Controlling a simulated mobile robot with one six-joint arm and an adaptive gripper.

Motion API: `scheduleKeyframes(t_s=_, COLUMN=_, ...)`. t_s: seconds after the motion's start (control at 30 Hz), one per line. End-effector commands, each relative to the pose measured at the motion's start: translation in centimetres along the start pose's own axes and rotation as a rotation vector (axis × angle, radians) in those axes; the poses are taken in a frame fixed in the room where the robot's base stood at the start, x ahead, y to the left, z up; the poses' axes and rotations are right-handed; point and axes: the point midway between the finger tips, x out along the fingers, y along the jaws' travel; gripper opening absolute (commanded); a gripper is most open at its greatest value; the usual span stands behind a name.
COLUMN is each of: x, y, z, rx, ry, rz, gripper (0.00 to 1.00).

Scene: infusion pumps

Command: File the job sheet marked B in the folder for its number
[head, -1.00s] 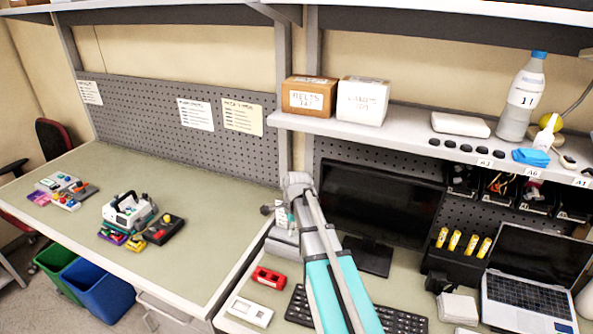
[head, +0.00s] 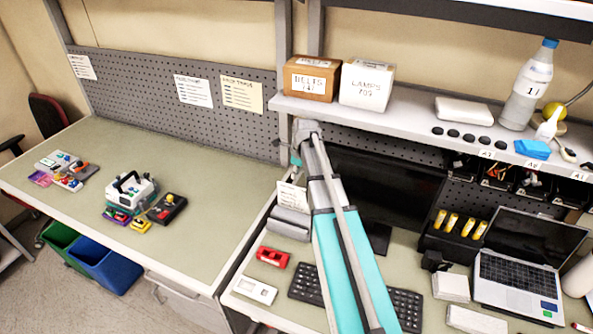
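I cannot make out a sheet marked B or a numbered folder in the head view. A small white card with dark writing (head: 291,196) stands upright at a grey device (head: 290,222), left of the monitor; its text is too small to read. Three printed sheets hang on the grey pegboard: one at the far left (head: 82,67), a white one (head: 194,90) and a cream one (head: 242,95). My teal and grey arm rises across the right bench, its upper joint in front of the shelf post.
The shelf holds a BELTS box (head: 311,79), a LAMPS box (head: 367,84) and a bottle (head: 527,86). Below are the monitor (head: 385,190), keyboard (head: 404,308) and laptop (head: 520,274). A pump (head: 130,190) stands on the left bench (head: 215,215), which has much free room.

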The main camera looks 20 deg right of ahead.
Motion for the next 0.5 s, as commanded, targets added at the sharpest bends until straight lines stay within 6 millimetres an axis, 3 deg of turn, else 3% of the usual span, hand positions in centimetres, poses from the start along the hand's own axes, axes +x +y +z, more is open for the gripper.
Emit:
scheduleKeyframes(t_s=0.03, x=-0.7, y=-1.8, z=0.8, rx=0.003, ry=0.005, rz=0.002, gripper=0.27)
scheduleKeyframes(t_s=0.27, x=-0.3, y=-2.0, z=0.5, rx=0.006, ry=0.005, rz=0.002, gripper=0.27)
scheduleKeyframes(t_s=0.5, x=1.5, y=-2.0, z=0.0, rx=0.008, ry=0.004, rz=0.002, gripper=0.27)
